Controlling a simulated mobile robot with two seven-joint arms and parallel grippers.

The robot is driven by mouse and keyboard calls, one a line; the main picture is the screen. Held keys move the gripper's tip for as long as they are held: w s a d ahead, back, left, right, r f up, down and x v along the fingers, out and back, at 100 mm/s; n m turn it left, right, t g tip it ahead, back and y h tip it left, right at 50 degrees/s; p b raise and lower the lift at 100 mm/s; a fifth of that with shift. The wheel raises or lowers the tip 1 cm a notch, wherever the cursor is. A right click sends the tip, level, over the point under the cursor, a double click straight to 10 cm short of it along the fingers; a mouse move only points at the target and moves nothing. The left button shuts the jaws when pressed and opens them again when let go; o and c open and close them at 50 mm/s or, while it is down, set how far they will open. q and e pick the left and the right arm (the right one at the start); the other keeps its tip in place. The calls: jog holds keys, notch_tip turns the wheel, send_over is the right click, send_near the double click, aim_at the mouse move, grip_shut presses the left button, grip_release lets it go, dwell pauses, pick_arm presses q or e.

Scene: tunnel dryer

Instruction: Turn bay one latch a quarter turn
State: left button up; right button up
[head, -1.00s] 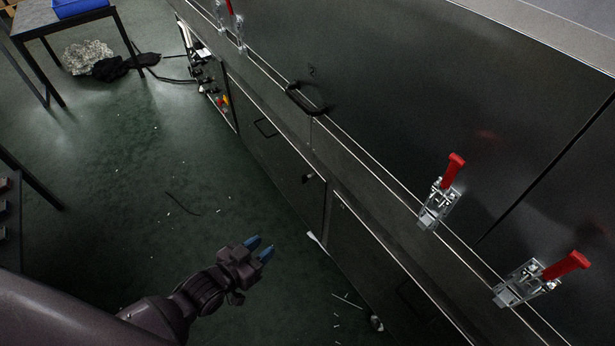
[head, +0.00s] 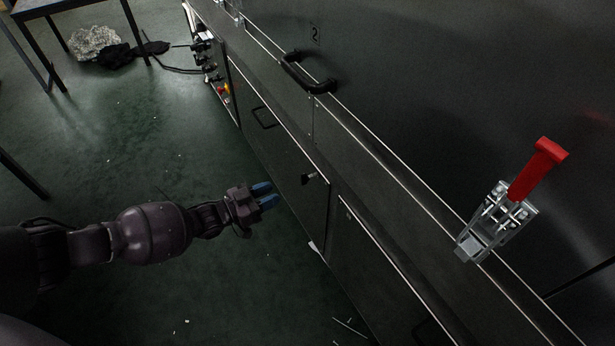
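A small black latch (head: 313,179) sticks out from the dark lower cabinet doors, near the top edge where two doors meet. Its bay number is not legible, so I cannot tell whether it is bay one's. My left gripper (head: 266,195) has two blue fingertips with a gap between them. It is open and empty, to the left of the latch and apart from it in the picture, pointing toward the cabinet. A toggle clamp with a raised red handle (head: 537,170) stands on the upper ledge at the right. My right gripper is not in view.
A black bar handle (head: 306,75) is on the upper panel, below a small dark mark. A lower door handle (head: 263,118) and a control panel (head: 208,65) are farther back. A table (head: 60,5) stands at the back left. The green floor (head: 130,140) is mostly clear.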

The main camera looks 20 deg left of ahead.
aim_at(304, 175)
pick_arm(q)
jog(key=shift+w+a+b+x, duration=0.15)
jog(key=shift+b+x, duration=0.3)
jog(key=shift+x, duration=1.45)
jog(key=shift+w+a+b+x, duration=0.1)
jog(key=shift+b+x, duration=0.3)
jog(key=shift+x, duration=1.45)
jog(key=shift+w+a+b+x, duration=0.15)
jog(key=shift+b+x, duration=0.3)
jog(key=shift+x, duration=1.45)
jog(key=shift+s+r, duration=0.1)
jog(key=shift+r, duration=0.15)
jog(key=shift+c, duration=0.3)
grip_shut()
